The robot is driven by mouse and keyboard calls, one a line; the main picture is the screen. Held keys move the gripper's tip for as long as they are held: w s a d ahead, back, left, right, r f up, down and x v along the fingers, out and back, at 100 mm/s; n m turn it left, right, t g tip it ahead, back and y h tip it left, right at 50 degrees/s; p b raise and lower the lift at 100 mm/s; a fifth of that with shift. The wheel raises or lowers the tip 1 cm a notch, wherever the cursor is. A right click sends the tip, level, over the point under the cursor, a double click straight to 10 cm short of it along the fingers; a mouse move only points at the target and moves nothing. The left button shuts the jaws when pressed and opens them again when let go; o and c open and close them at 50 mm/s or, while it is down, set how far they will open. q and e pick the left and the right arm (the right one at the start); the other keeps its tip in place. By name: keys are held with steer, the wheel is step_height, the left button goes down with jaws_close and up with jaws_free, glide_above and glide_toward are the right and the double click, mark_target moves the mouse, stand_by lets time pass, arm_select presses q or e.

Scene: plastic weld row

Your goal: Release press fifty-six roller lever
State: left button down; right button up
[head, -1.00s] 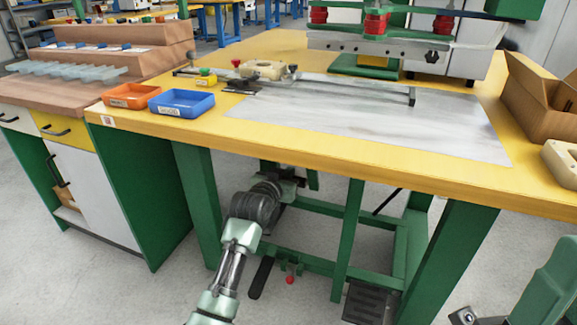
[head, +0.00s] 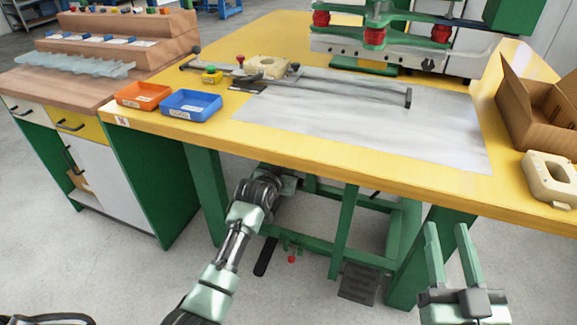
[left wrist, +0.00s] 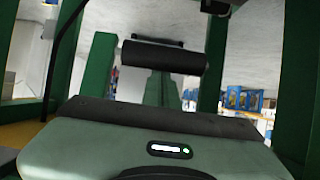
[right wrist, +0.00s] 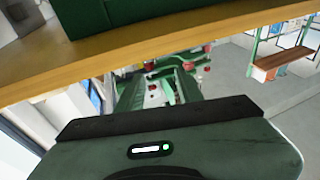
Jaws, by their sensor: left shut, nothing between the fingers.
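A dark roller (left wrist: 163,56), which looks like the roller lever's, lies across the upper middle of the left wrist view, with a dark bar (left wrist: 158,42) just behind it. My left gripper (left wrist: 163,88) is shut and empty, its green fingers pointing at the roller, which hides their tips. I cannot tell whether they touch. In the head view my left arm reaches under the yellow table's front edge, and its fingers and the roller are hard to make out there. My right gripper (head: 448,228) is open and empty, in front of the table at the right.
The yellow table (head: 330,170) overhangs a green frame (head: 348,225). Below are a black pedal (head: 360,284), a red knob (head: 291,259) and a black handle (head: 265,257). On top are orange (head: 143,96) and blue (head: 190,105) trays and a cardboard box (head: 540,115). Open floor lies in front.

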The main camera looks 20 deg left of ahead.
arm_select(q)
steer(key=shift+s+p, duration=0.15)
steer(key=shift+p, duration=0.55)
steer(key=shift+s+r+g+p, duration=0.1)
steer(key=shift+s+g+p, duration=0.1)
steer(key=shift+g+p, duration=0.55)
arm_select(e)
steer(key=s+d+f+g+h, duration=0.1)
steer(key=s+f+g, duration=0.1)
steer(key=f+g, duration=0.35)
steer(key=s+d+f+g+h, duration=0.1)
steer(key=d+f+g+h, duration=0.15)
steer(key=f, duration=0.55)
arm_select(q)
steer(key=p, duration=0.3)
steer(key=s+g+p, duration=0.1)
steer(key=p, duration=0.1)
steer(key=shift+s+f+p, duration=0.2)
steer(key=shift+s+p, duration=0.05)
steer(key=shift+p, duration=0.15)
arm_select(e)
steer(key=s+d+f+g, duration=0.2)
steer(key=s+f+g, duration=0.2)
steer(key=s, duration=0.2)
steer(key=s+d+f+g+h, duration=0.1)
steer(key=s+f+g, duration=0.3)
steer(key=s, duration=0.3)
steer(key=shift+s+d+f+m+g, duration=0.15)
steer(key=shift+d+f+m+g, duration=0.15)
steer(key=shift+d+m, duration=0.1)
